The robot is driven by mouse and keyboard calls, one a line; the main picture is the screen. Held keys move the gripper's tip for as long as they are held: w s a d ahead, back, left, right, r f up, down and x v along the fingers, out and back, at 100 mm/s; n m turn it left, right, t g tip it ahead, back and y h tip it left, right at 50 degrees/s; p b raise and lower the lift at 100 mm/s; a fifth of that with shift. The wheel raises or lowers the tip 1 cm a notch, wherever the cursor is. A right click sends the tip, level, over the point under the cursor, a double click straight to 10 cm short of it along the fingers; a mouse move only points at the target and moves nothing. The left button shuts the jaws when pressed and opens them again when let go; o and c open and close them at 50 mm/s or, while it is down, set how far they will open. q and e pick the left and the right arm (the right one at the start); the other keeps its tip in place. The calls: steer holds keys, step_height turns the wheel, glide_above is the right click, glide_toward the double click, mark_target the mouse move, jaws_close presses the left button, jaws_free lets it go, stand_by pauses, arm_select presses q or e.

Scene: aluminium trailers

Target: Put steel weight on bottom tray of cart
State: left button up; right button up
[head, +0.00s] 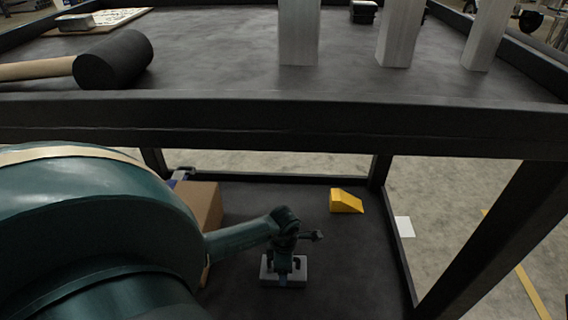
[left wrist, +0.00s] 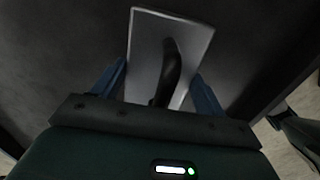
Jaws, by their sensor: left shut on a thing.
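The steel weight (head: 298,273) is a light grey block with a dark handle. It is at the cart's bottom tray (head: 335,265), near the middle of the visible part. My left gripper (head: 283,262) reaches in under the top tray from the left and is shut on the weight. In the left wrist view the weight's grey plate (left wrist: 143,65) and dark handle lie between the blue fingers (left wrist: 160,85). I cannot tell whether its underside touches the tray or hangs just above it.
A yellow wedge (head: 346,201) lies at the back right of the bottom tray. A brown box (head: 207,205) stands at the left, partly behind my arm. The top tray's front rail (head: 300,118) runs above my arm. The top tray holds a mallet (head: 113,62) and upright metal bars (head: 299,32).

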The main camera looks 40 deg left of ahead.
arm_select(q)
steer(key=shift+w+r, duration=0.15)
arm_select(e)
steer(key=shift+r, duration=0.15)
arm_select(q)
steer(key=shift+f, duration=0.2)
arm_select(e)
steer(key=shift+y, duration=0.3)
arm_select(q)
steer(key=o, duration=2)
steer(key=shift+o, duration=0.2)
arm_select(e)
steer(key=shift+s, duration=0.1)
steer(key=shift+r, duration=0.1)
arm_select(q)
steer(key=shift+r, duration=0.25)
step_height(320, 180, up, 11)
steer(key=p, duration=0.5)
steer(key=shift+f+p, duration=0.15)
steer(key=shift+p, duration=0.15)
steer(key=shift+r, duration=0.5)
arm_select(e)
step_height(320, 180, down, 7)
steer(key=m+g+h, duration=0.2)
steer(key=m+h, duration=0.3)
steer(key=h, duration=0.1)
steer(key=shift+s+a+m, duration=0.3)
steer(key=shift+s, duration=0.1)
